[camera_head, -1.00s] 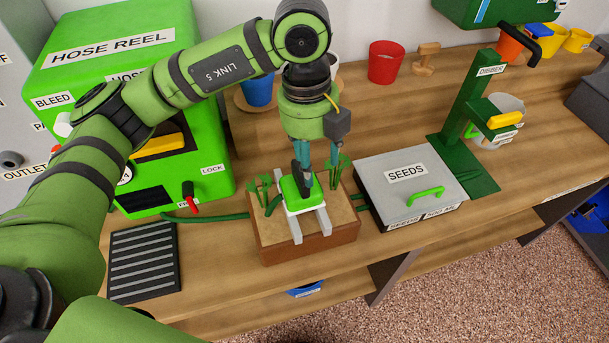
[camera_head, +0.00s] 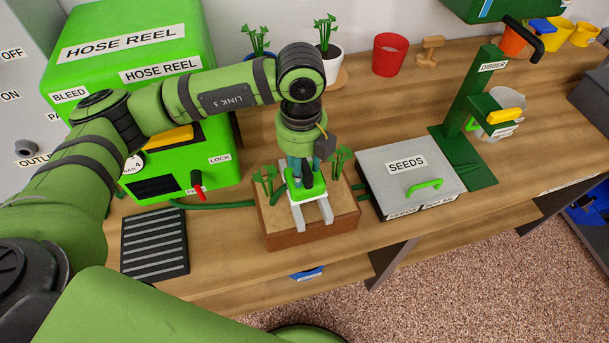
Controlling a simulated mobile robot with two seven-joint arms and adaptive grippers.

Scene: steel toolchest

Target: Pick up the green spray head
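The green spray head (camera_head: 318,188) looks like a green block with a pale lower edge. It sits on two grey rails on the wooden planter box (camera_head: 283,240). My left gripper (camera_head: 305,184) comes down from above, with its fingers at the top of the green block. They overlap it in the picture, and the wrist hides part of the view, so I cannot tell whether they are closed on it. My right gripper is not in view.
Small green plants (camera_head: 341,160) stand in the planter close beside the gripper. The grey SEEDS box (camera_head: 385,183) is to the right, the green hose reel (camera_head: 75,85) to the left. A black slatted mat (camera_head: 154,244) lies at front left.

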